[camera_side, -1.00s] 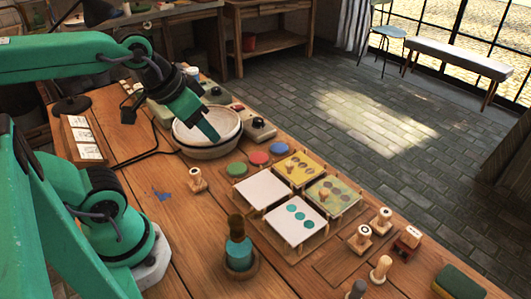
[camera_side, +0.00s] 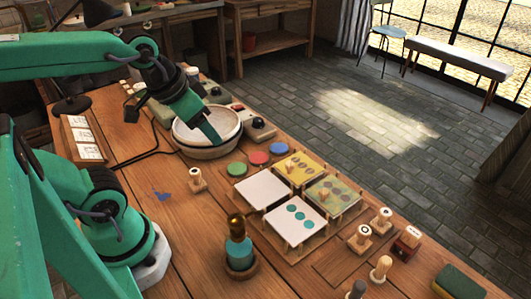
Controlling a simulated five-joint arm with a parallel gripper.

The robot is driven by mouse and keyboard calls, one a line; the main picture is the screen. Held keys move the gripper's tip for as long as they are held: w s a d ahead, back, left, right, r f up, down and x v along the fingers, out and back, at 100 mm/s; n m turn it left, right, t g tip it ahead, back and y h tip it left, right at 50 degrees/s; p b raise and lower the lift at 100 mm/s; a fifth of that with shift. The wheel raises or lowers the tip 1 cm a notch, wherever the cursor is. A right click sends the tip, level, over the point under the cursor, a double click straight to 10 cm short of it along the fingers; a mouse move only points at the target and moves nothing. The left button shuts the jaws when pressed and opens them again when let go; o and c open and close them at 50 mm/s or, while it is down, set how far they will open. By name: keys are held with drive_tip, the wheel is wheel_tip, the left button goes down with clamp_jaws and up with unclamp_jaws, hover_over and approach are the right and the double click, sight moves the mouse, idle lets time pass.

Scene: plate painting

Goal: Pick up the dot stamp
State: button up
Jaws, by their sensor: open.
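My gripper (camera_side: 212,138) is over the round pale basin (camera_side: 180,146) and points down and to the right. It is open, with nothing seen between its fingers. A wooden stamp (camera_side: 197,180) with a dark mark on top stands alone on the table, in front of the basin and apart from the gripper. More stamps stand at the right: one (camera_side: 384,218) and another (camera_side: 362,236) with dark round marks, and a plain-topped one (camera_side: 380,268). I cannot tell for certain which of them is the dot stamp.
Red, green and blue ink pads (camera_side: 258,158) lie beside the basin. Raised plates, including one with teal dots (camera_side: 300,228), fill the middle right. A bottle in a wooden holder (camera_side: 239,258) stands in front. A green sponge (camera_side: 458,281) lies at the right edge.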

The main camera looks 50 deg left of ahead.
drive_tip(key=w+a+f+g, duration=0.2)
drive_tip(key=a+f, duration=0.3)
drive_tip(key=f, duration=0.1)
drive_tip(key=m+g, duration=0.2)
drive_tip(key=g, duration=0.1)
hover_over(195, 171)
drive_tip(key=f, duration=0.6)
drive_tip(key=shift+w+d+f, duration=0.15)
drive_tip(key=shift+d+f, duration=0.15)
drive_tip(key=shift+f, duration=0.1)
drive_tip(key=shift+a+f, duration=0.25)
drive_tip(key=shift+f, duration=0.1)
drive_tip(key=shift+f, duration=0.15)
drive_tip(key=shift+f, duration=1.15)
drive_tip(key=shift+f, duration=0.15)
drive_tip(key=shift+a+f, duration=0.15)
drive_tip(key=shift+f, duration=2.35)
